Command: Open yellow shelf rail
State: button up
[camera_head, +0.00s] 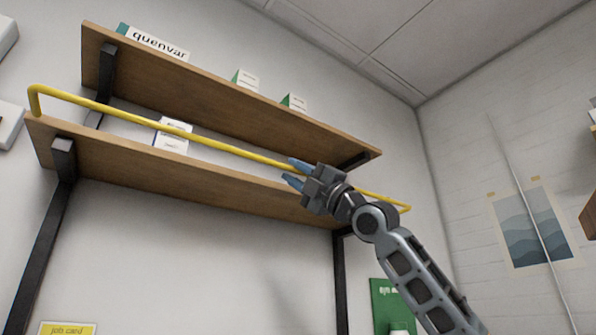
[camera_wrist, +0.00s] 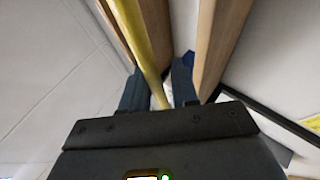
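The yellow shelf rail (camera_head: 200,137) is a thin bar along the front of the lower wooden shelf (camera_head: 130,160), bent down at both ends to the shelf. It stands above the shelf's front edge. My gripper (camera_head: 293,173) is at the rail, right of its middle, with blue fingers pointing left. In the wrist view the rail (camera_wrist: 135,40) runs down between the two fingertips (camera_wrist: 160,85), with a gap beside the right finger. The fingers are apart. I cannot tell whether either finger touches the rail. My gripper hides a short part of the rail in the head view.
An upper wooden shelf (camera_head: 230,100) hangs close above the rail, with several boxes on it. A white box (camera_head: 172,136) stands on the lower shelf behind the rail. Black posts (camera_head: 45,255) support the shelves. A poster (camera_head: 533,225) hangs on the right wall.

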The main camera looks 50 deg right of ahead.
jog(key=shift+o, duration=1.2)
jog(key=shift+r, duration=0.1)
jog(key=b+v, duration=0.1)
jog(key=v, duration=0.7)
jog(key=shift+w, duration=0.1)
